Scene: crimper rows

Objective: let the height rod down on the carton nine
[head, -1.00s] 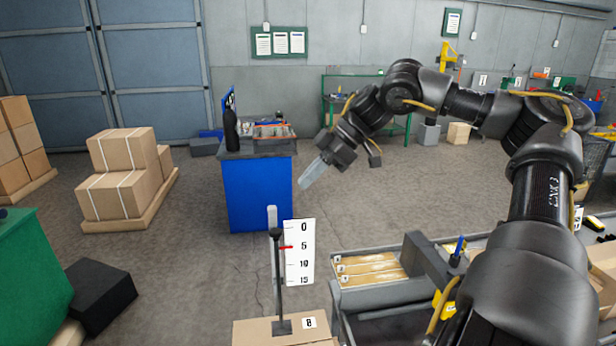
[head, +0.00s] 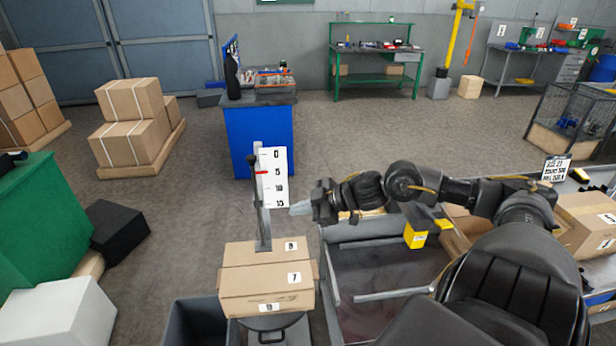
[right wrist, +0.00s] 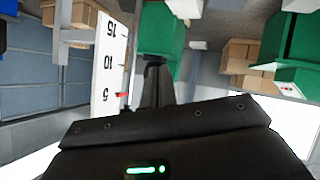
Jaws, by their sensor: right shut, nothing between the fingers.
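The height scale (head: 273,178) is a white upright board marked 0, 5, 10 and 15, with a red pointer (head: 261,172) near 5. The height rod (head: 262,222) stands at its left, dark-headed at the top; its lower end is at the far edge of the brown cartons (head: 235,282), and whether it touches is unclear. Labels read 8 and 7; the front one is too small to read surely as 9. My right gripper (head: 300,208) is shut and empty, just right of the board's lower end. In the right wrist view its fingers (right wrist: 155,82) are beside the scale (right wrist: 108,65).
A grey bin (head: 190,322) is left of the cartons. A blue cabinet (head: 257,140) stands behind the scale.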

